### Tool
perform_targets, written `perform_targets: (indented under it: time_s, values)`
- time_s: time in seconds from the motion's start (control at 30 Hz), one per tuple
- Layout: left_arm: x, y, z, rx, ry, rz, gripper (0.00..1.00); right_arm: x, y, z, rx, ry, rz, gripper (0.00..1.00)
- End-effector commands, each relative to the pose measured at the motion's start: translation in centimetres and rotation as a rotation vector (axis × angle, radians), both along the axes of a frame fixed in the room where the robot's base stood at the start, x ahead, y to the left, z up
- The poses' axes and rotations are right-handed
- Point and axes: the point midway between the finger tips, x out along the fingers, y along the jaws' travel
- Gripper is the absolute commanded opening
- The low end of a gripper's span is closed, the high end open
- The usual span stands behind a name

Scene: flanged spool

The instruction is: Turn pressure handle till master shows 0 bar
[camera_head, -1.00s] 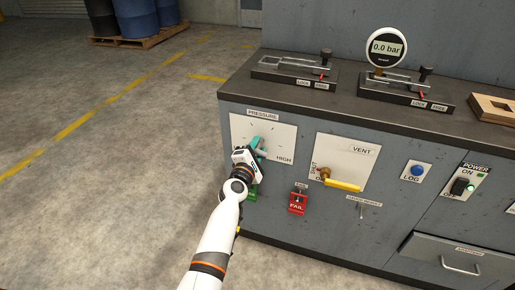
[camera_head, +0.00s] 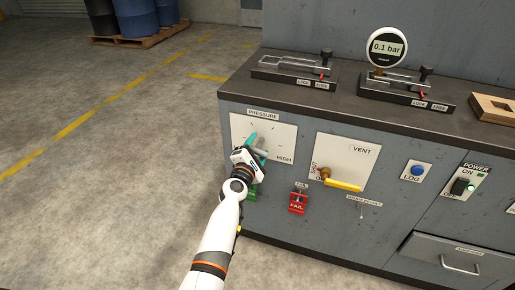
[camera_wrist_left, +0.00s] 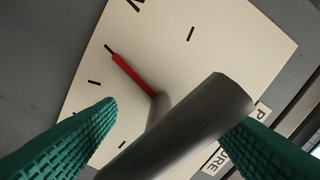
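The master gauge (camera_head: 386,48), a round digital dial on the bench top, reads 0.1 bar. The grey pressure handle (camera_head: 262,145) is on the white PRESSURE plate (camera_head: 283,133) on the bench front, partly hidden by my left gripper (camera_head: 256,147). In the left wrist view the handle (camera_wrist_left: 190,125) lies between my two teal fingers, with a visible gap to the left finger. The left gripper is open around it. A red pointer (camera_wrist_left: 132,74) points at a tick on the plate. My right gripper is not in view.
The yellow vent lever (camera_head: 343,185) is on the plate to the right. A red FAIL tag (camera_head: 297,203), a blue LOG button (camera_head: 417,171) and a power switch (camera_head: 461,187) are also on the front. Open floor (camera_head: 110,190) is at left.

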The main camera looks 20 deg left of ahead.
Motion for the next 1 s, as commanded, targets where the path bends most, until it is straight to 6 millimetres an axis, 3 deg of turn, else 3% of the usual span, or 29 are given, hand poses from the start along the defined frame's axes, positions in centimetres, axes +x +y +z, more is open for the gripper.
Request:
perform_targets:
  time_s: [0.27, 0.33, 0.63, 0.8, 1.0]
  values:
    - [-0.4, 0.0, 0.0, 0.005, 0.000, 0.000, 0.61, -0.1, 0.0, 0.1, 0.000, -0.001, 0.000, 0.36]
    - [-1.1, 0.0, 0.0, 0.005, 0.001, 0.000, 0.61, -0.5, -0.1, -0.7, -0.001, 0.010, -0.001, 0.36]
    - [-7.1, 0.2, 0.0, 0.004, 0.003, 0.000, 0.61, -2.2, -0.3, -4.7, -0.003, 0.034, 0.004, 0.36]
    - [-10.1, 0.3, 0.0, 0.003, 0.002, 0.000, 0.61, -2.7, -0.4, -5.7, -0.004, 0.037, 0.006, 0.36]
    - [-11.8, 0.4, 0.0, 0.003, 0.000, 0.000, 0.61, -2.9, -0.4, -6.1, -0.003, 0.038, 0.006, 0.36]
